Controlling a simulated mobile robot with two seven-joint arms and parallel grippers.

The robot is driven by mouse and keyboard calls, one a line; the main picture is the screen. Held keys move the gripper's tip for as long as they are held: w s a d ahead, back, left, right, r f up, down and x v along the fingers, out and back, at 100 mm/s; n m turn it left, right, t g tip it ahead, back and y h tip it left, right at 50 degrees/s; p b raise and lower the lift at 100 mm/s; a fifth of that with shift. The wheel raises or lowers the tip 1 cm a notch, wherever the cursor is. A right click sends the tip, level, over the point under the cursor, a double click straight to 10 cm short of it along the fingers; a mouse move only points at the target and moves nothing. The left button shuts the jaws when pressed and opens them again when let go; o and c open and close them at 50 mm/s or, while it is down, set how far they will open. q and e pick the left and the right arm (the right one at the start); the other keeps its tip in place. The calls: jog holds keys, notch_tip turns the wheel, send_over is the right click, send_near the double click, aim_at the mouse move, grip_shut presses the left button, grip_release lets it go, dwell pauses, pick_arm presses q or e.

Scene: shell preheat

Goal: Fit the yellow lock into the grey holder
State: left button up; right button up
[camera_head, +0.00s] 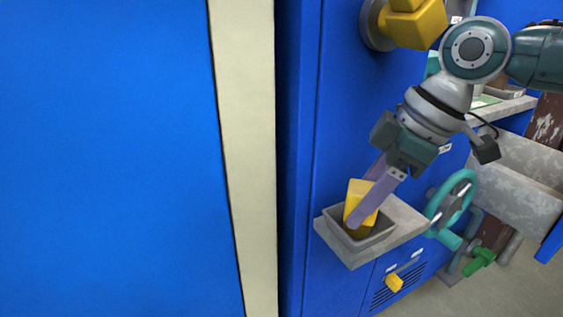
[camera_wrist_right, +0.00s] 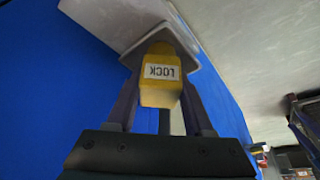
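The yellow lock (camera_head: 356,192) is between the fingers of my right gripper (camera_head: 368,203). In the right wrist view the lock (camera_wrist_right: 161,92) shows its white LOCK label, with one purple finger along each side, and the gripper (camera_wrist_right: 160,100) looks shut on it. The grey holder (camera_head: 335,226) is a shallow open tray on a pale ledge. The lock's lower end is within the holder's rim, slightly tilted; whether it rests on the bottom is hidden. My left gripper is not in view.
The holder's ledge (camera_head: 404,226) juts from a blue cabinet wall (camera_head: 335,130). A teal wheel valve (camera_head: 452,203) stands close to its right. A yellow knob (camera_head: 415,22) is above, and a small yellow switch (camera_head: 394,282) is below. A large blue panel (camera_head: 110,150) fills the left.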

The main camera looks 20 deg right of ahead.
jog(key=o, duration=0.5)
jog(key=shift+c, duration=0.2)
